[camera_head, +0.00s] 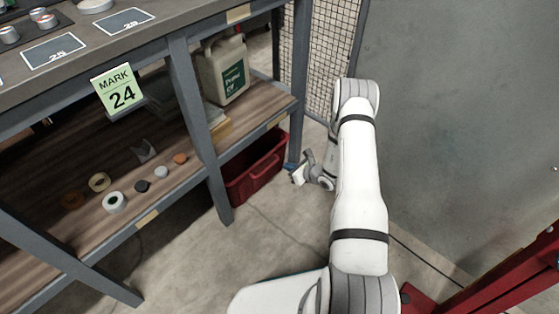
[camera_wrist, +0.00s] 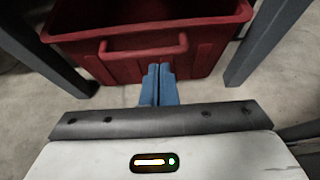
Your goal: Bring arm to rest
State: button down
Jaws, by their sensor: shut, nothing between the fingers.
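My white arm reaches forward between the grey bench and the grey wall panel in the head view. My gripper (camera_head: 291,167) is at the far end of the arm, low, just right of the red crate (camera_head: 262,180) under the bench. In the wrist view my gripper (camera_wrist: 158,84) shows its two blue fingers pressed together with nothing between them. The red crate (camera_wrist: 200,52) lies ahead of the fingertips, its handle side facing me. I cannot tell how close the fingertips are to it.
The bench's grey legs (camera_head: 201,135) stand left of my arm. Its lower shelf (camera_head: 60,165) holds tape rolls, small round pieces and a white jug (camera_head: 225,70). A mesh panel (camera_head: 330,40) stands behind, and a red frame (camera_head: 500,280) at the lower right. Floor between is mostly clear.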

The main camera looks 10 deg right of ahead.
jog(key=shift+p+v, duration=0.3)
jog(key=shift+v, duration=1.3)
jog(key=s+a+r+n+g+y+p, duration=0.1)
jog(key=s+a+r+n+g+p, duration=0.3)
jog(key=r, duration=1)
jog(key=s+a+r+n+g+y+p, duration=0.1)
jog(key=a+r+n+p, duration=0.4)
jog(key=r, duration=0.8)
jog(key=s+a+r+n+g+y+p, duration=0.1)
jog(key=s+a+r+n+g+p, duration=0.35)
jog(key=r, duration=0.95)
jog(key=s+d+r+n+h+p, duration=0.2)
jog(key=s+r+n+p, duration=0.3)
jog(key=r, duration=0.6)
jog(key=s+d+r+n+t+h+p, duration=0.1)
jog(key=s+d+r+n+h+p, duration=0.2)
jog(key=s+r, duration=0.6)
jog(key=s+d+r+n+t+h+p, duration=0.1)
jog(key=s+r+n+h+p, duration=0.4)
jog(key=r, duration=0.8)
jog(key=s+d+n+p, duration=0.1)
jog(key=s+n+p, duration=0.1)
jog(key=p, duration=0.2)
jog(key=shift+d+n+p, duration=0.25)
jog(key=shift+n+p, duration=0.05)
jog(key=shift+n, duration=0.05)
jog(key=shift+s+r, duration=0.1)
jog(key=shift+s, duration=0.05)
